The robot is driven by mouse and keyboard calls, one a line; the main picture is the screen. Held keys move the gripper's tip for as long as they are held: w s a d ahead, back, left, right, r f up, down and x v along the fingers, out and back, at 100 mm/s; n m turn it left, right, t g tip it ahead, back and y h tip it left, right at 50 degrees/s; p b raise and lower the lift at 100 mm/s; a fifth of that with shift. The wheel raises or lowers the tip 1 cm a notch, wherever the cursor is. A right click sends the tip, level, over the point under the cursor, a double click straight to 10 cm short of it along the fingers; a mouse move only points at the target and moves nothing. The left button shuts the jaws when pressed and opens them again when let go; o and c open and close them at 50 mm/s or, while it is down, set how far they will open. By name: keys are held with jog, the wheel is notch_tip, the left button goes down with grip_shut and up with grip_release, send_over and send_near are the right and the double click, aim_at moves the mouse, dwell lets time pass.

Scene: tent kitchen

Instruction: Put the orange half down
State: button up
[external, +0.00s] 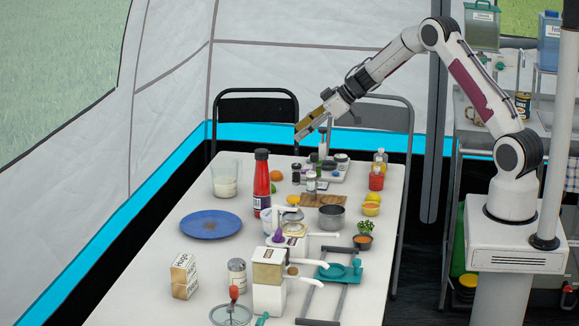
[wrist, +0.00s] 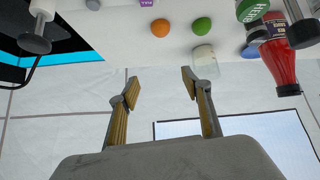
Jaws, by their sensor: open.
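My gripper (external: 300,134) is raised above the far part of the white table, and its fingers stand wide apart in the wrist view (wrist: 160,84) with nothing between them. A round orange piece (external: 276,176) lies on the table below it, near the far left edge. It also shows in the wrist view (wrist: 160,24), ahead of the fingertips and apart from them. I cannot tell whether it is a half or whole. A green lime (external: 273,187) lies beside it and also shows in the wrist view (wrist: 201,26).
A red sauce bottle (external: 262,185) and a glass jar (external: 226,178) stand near the orange piece. A blue plate (external: 209,224) lies nearer the camera. A tray of small jars (external: 327,170) is to the right. Bare white table (external: 210,265) shows between the objects.

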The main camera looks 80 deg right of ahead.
jog(key=a+r+m+t+h, duration=0.1)
jog(key=a+r+h, duration=0.1)
jog(key=r, duration=0.6)
jog(key=a+r+t+h, duration=0.1)
jog(key=a+r+h, duration=0.15)
jog(key=r, duration=0.65)
jog(key=s+a+r+m+g+h, duration=0.1)
jog(key=s+a+r+m+h, duration=0.1)
jog(key=s+a+r, duration=0.6)
jog(key=s+a+f+g+y, duration=0.1)
jog(key=s+a+f+y, duration=0.1)
jog(key=s+a, duration=0.5)
jog(key=s+a+f+g+y, duration=0.2)
jog(key=s+a, duration=0.6)
jog(key=s, duration=0.7)
jog(key=s+a+f+g+y, duration=0.2)
jog(key=s+a+f, duration=0.2)
jog(key=s+a, duration=0.4)
jog(key=s, duration=0.4)
jog(key=shift+f+n, duration=0.35)
jog(key=shift+n, duration=0.05)
jog(key=shift+s, duration=0.1)
